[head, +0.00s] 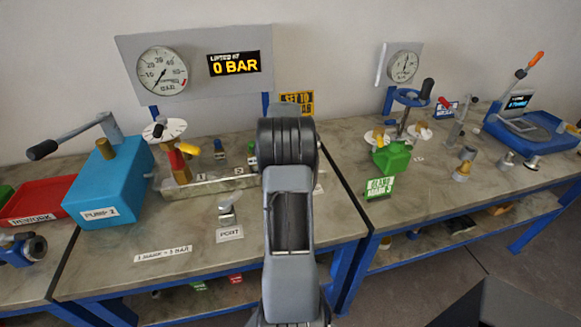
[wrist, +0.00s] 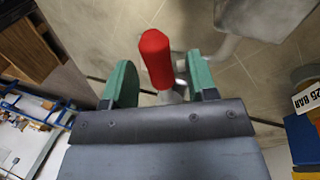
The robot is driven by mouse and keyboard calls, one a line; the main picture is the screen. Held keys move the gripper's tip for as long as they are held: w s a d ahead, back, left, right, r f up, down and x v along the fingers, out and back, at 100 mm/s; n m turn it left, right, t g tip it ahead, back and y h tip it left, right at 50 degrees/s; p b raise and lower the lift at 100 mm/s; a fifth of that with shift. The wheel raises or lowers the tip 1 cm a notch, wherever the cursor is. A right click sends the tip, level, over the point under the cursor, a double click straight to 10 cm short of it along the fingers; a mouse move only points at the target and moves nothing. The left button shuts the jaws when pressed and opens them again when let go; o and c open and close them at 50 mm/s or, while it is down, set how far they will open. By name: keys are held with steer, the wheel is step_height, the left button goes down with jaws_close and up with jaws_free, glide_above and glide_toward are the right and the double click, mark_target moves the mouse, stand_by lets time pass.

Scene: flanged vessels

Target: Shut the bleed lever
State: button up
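In the wrist view a red lever handle (wrist: 157,60) on a grey stem stands between the two green fingers of my gripper (wrist: 163,84). The gripper is open, with a narrow gap visible on the right side of the handle. In the head view my arm hides the gripper and whatever is at it. A red and a yellow handle (head: 187,150) show on the brass valve left of my arm. Another small red handle (head: 445,103) is on the right bench. I cannot tell which lever the wrist view shows.
The pressure gauge (head: 162,72) and a display (head: 234,64) reading 0 BAR stand behind the bench. The blue pump box (head: 108,185) is at the left. A green block (head: 392,157) is on the right bench.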

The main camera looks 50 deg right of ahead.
steer(key=shift+r, duration=0.1)
steer(key=p+v, duration=0.1)
steer(key=v, duration=1.2)
steer(key=shift+r, duration=0.35)
